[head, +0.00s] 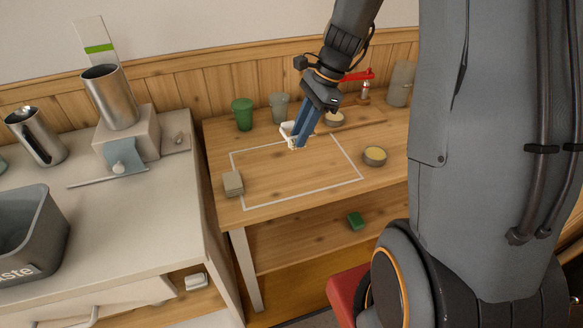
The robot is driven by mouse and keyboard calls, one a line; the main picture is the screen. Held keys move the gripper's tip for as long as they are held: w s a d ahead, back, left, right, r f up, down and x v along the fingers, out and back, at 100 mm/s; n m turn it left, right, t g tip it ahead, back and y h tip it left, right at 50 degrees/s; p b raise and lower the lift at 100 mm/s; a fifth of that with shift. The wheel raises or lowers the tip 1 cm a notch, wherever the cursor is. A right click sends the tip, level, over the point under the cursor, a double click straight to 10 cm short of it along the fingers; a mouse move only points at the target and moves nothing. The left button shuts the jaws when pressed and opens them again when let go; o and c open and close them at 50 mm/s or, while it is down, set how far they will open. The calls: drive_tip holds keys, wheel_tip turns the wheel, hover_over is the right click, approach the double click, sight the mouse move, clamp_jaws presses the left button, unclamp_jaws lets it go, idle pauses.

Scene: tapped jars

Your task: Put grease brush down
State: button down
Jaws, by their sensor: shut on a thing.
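My gripper (297,136) is over the wooden table (330,195), above the back part of the area outlined in white. It points down and to the left. It is shut on a small pale thing at its tips, taken to be the grease brush (288,129). The brush's shape is mostly hidden by the blue fingers and too small to make out. I cannot tell whether it touches the tabletop.
Inside the outline the wood looks clear. Around it are a grey block (233,184), a yellow-filled bowl (375,156), another bowl (334,118), a green cup (243,114), a grey-green cup (279,107) and a red-handled tap (358,77). A green block (355,220) lies on the lower shelf.

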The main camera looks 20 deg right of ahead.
wheel_tip(320, 180, down, 10)
drive_tip(key=shift+f+p, duration=0.1)
drive_tip(key=shift+p, duration=0.75)
drive_tip(key=c, duration=2)
unclamp_jaws()
drive_tip(key=shift+f, duration=0.15)
drive_tip(key=o, duration=0.5)
drive_tip(key=shift+c, duration=0.2)
